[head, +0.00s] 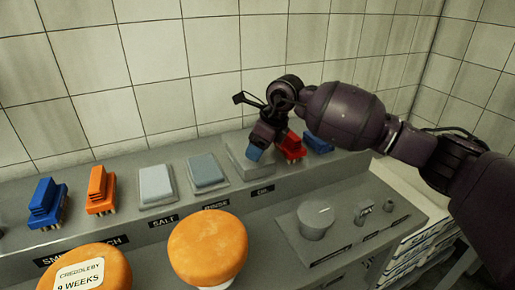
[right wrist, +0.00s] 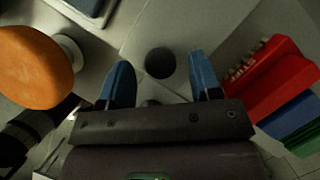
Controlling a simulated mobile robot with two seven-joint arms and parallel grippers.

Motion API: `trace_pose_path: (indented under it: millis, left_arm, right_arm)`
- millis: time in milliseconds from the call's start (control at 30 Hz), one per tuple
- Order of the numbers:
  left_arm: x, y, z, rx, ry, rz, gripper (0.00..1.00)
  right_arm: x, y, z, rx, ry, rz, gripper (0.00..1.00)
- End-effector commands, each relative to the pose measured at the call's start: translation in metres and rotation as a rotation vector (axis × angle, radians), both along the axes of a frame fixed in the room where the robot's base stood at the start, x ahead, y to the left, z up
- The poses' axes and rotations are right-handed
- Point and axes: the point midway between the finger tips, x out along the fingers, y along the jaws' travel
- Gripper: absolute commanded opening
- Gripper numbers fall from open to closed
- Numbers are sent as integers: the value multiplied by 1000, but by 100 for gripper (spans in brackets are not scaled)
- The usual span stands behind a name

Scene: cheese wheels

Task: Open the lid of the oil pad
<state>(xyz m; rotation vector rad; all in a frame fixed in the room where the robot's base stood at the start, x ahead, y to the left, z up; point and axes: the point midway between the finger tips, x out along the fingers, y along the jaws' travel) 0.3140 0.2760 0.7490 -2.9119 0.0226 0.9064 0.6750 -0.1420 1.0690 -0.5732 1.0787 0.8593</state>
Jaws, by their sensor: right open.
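The oil pad (head: 237,152) is a grey square box on the back ledge, above the label reading OIL. My right gripper (head: 256,152) hangs over it and hides part of its top. In the right wrist view the grey lid (right wrist: 140,40) has a dark round knob (right wrist: 160,63). The blue fingers of my right gripper (right wrist: 160,72) are open, one on each side of the knob, with gaps showing. I cannot tell how high the fingertips are above the lid. The lid looks shut. My left gripper is not in view.
Left of the oil pad stand the brine pad (head: 206,170) and salt pad (head: 155,184). A red brush (head: 292,147) and blue brush (head: 318,143) stand close on its right. Orange cheese wheels (head: 208,245) stand in front.

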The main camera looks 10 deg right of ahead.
Motion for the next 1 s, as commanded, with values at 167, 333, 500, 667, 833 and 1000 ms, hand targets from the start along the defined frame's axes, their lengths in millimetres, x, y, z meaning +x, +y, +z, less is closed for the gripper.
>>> trace_pose_path:
  millis: [167, 333, 500, 667, 833, 1000]
  left_arm:
    - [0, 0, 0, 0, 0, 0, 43]
    - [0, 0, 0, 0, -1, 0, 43]
    - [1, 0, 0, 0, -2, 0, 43]
    - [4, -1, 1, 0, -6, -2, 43]
    - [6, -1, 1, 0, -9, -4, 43]
    - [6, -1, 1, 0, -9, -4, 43]
  right_arm:
    - [2, 2, -7, -1, 0, 0, 58]
    - [2, 2, -7, -1, -1, 0, 58]
    - [2, 2, -7, -1, -1, 0, 44]
    - [2, 2, -7, -1, -1, 0, 20]
    - [2, 2, -7, -1, -1, 0, 0]
    - [2, 3, -6, -1, 4, 0, 0]
